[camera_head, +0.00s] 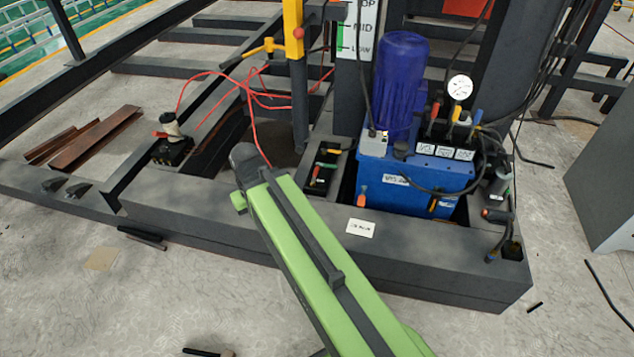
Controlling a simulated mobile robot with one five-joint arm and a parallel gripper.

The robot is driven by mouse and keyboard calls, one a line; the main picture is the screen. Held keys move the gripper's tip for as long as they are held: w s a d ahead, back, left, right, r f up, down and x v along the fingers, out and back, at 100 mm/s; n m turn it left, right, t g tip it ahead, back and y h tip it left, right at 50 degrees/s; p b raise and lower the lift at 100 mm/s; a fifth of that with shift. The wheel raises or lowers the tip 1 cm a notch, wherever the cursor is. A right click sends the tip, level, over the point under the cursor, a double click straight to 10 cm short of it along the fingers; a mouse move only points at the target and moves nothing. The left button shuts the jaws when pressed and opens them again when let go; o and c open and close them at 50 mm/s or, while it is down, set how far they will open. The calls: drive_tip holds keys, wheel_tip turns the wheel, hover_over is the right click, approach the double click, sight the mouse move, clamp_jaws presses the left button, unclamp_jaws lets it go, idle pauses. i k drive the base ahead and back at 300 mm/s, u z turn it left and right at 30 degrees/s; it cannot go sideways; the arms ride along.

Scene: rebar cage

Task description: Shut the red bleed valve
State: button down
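Several red or orange-red parts show, and I cannot tell which is the bleed valve. A small red handle (159,134) sits on a black block with a pale cylinder at the left. A red lever (434,110) stands upright on top of the blue hydraulic unit (405,172), beside a yellow and a blue one. An orange-red handle (362,191) is low on that unit's front. My green arm reaches up from the bottom edge and ends in a dark rounded joint near the middle, left of the unit. My gripper does not show.
A dark steel base beam (420,258) runs along the front of the unit. A white gauge (459,87) stands above it. Red hoses (250,95) cross the frame at the back left. Rusty bars (95,138) lie at the left. A grey cabinet (605,185) stands at right.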

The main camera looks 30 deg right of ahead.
sight(314, 176)
drive_tip(key=z, duration=0.1)
drive_tip(key=k, duration=0.1)
drive_tip(key=u, duration=3.3)
drive_tip(key=k, duration=0.9)
drive_tip(key=z, duration=1.35)
drive_tip(key=i, duration=1)
drive_tip(key=u, duration=0.05)
